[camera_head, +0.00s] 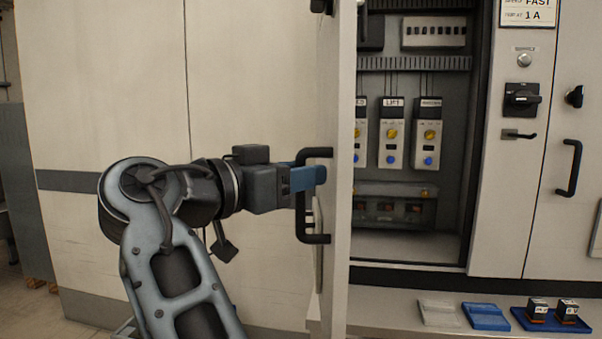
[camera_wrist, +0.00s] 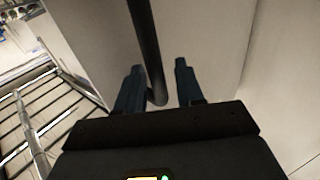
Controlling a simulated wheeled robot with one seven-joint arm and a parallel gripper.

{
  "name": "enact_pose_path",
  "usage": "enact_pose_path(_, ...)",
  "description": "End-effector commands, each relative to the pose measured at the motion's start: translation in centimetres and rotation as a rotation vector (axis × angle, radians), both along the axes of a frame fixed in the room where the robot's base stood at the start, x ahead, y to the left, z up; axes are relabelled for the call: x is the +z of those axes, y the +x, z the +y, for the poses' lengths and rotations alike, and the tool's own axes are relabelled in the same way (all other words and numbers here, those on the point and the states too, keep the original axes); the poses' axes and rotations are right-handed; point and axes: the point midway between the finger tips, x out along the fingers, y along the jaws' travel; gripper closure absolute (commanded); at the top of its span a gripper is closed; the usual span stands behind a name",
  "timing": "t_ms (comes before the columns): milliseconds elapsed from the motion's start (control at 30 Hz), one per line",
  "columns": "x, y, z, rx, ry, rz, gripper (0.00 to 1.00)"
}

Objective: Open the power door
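The power door (camera_head: 340,215) stands swung wide open, seen nearly edge-on in the head view. Its black bar handle (camera_head: 318,239) is on the door's left-facing side. My gripper (camera_head: 310,176) reaches the handle from the left with its blue fingers. In the wrist view my gripper (camera_wrist: 158,88) has its two fingers apart, with the handle bar (camera_wrist: 146,45) between them. A gap shows between the bar and each finger, so the fingers are around the handle and not closed on it. The door's face (camera_wrist: 205,35) also fills the middle of the wrist view.
The open cabinet (camera_head: 410,245) shows several labelled modules with yellow and blue knobs. A rotary switch (camera_head: 521,99) and another door handle (camera_head: 570,168) are at right. A ledge below holds a blue tray (camera_head: 524,322) with two small blocks. A large pale panel (camera_head: 260,90) stands behind my arm.

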Motion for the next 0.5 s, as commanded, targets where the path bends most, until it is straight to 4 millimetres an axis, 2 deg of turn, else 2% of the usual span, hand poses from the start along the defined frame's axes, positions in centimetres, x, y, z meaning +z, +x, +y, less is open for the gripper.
enact_pose_path(300, -0.1, -3.0, 3.8, 0.002, 0.001, -0.001, 0.63)
enact_pose_path(500, 0.0, -4.3, 5.4, 0.0, 0.001, 0.001, 0.63)
